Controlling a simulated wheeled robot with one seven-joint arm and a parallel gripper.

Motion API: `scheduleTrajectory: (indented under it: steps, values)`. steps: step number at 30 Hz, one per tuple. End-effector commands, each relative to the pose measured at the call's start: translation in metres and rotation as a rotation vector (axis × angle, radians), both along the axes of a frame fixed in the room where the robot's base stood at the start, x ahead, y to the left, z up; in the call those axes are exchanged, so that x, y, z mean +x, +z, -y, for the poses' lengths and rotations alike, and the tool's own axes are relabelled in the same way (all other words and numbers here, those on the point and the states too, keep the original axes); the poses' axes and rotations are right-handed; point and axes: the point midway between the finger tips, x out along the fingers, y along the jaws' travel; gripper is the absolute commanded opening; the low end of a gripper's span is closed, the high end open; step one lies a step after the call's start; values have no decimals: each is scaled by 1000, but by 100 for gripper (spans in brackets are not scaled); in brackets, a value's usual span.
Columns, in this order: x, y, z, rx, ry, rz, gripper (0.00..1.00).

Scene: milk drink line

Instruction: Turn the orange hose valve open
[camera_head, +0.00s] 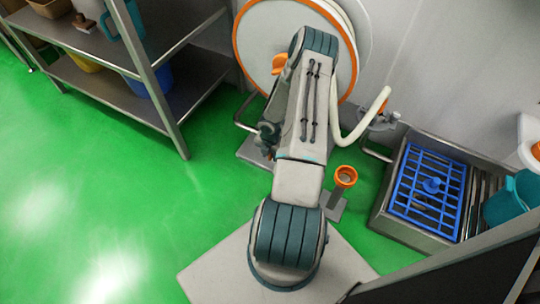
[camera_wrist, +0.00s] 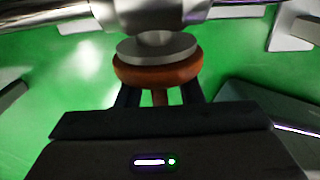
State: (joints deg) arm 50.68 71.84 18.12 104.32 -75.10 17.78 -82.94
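In the wrist view the orange valve (camera_wrist: 158,73) shows as a round orange body under a grey metal disc, beside a shiny metal pipe. A narrow orange-brown lever (camera_wrist: 160,97) extends from it toward my gripper. My gripper (camera_wrist: 159,96) has its two dark fingers apart, one on each side of the lever. Green floor shows between the lever and each finger, so I see no contact. The fingertips are partly hidden by the orange body. In the head view my arm covers the gripper and most of the valve area.
A white hose reel with an orange rim (camera_head: 237,42) stands by the wall, its pale hose (camera_head: 341,125) hanging to the right. A metal shelf (camera_head: 160,105) is at left. A basin with a blue grate (camera_head: 412,205) and an orange-topped post (camera_head: 345,177) are at right. Green floor is clear at left.

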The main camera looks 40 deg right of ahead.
Motion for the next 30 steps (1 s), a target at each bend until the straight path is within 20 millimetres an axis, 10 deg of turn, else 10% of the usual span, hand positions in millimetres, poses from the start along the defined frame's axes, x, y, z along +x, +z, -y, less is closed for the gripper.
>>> scheduleTrajectory:
  steps: [5, 9, 30]
  values:
    - [0, 0, 0, 0, 0, 0, 34]
    - [0, 0, 0, 0, 0, 0, 0]
    - [4, 1, -2, -89, 3, -209, 0]
